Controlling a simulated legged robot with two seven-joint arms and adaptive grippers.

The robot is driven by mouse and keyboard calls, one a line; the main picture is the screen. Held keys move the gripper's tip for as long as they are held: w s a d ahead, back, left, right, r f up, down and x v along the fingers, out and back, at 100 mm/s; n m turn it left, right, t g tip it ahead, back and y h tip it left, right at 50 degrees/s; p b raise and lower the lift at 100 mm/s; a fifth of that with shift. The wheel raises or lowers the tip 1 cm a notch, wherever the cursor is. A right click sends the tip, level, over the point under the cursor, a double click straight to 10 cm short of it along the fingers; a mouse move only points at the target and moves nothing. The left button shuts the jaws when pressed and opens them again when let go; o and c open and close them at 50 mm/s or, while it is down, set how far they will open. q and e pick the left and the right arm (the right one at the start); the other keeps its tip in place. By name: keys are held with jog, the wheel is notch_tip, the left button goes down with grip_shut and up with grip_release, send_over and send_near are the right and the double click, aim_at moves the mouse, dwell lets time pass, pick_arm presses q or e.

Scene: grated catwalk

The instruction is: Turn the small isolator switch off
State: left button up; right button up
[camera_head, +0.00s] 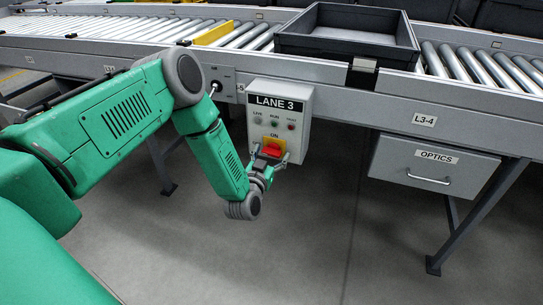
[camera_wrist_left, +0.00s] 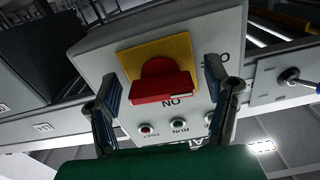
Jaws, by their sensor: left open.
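The isolator switch (camera_head: 272,148) is a red handle on a yellow plate, on the front of a grey box (camera_head: 295,97) labelled LANE 3. The word ON shows beside the plate. In the left wrist view the red handle (camera_wrist_left: 163,86) is seen upside down, its bar lying roughly crosswise. My left gripper (camera_head: 272,167) is at the front of the switch. In the wrist view its fingers (camera_wrist_left: 163,90) are open, one on each side of the handle, with visible gaps. In the head view the gripper partly hides the handle's lower part. My right gripper is not in view.
Indicator lamps (camera_head: 274,123) sit above the switch. A roller conveyor (camera_head: 470,62) carries a dark tray (camera_head: 345,47). An OPTICS drawer (camera_head: 432,172) hangs at right. The floor below is clear.

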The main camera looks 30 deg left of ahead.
pick_arm(q)
jog(key=c, duration=1.2)
jog(key=shift+n, duration=0.5)
jog(key=o, duration=1.2)
jog(key=v, duration=1.2)
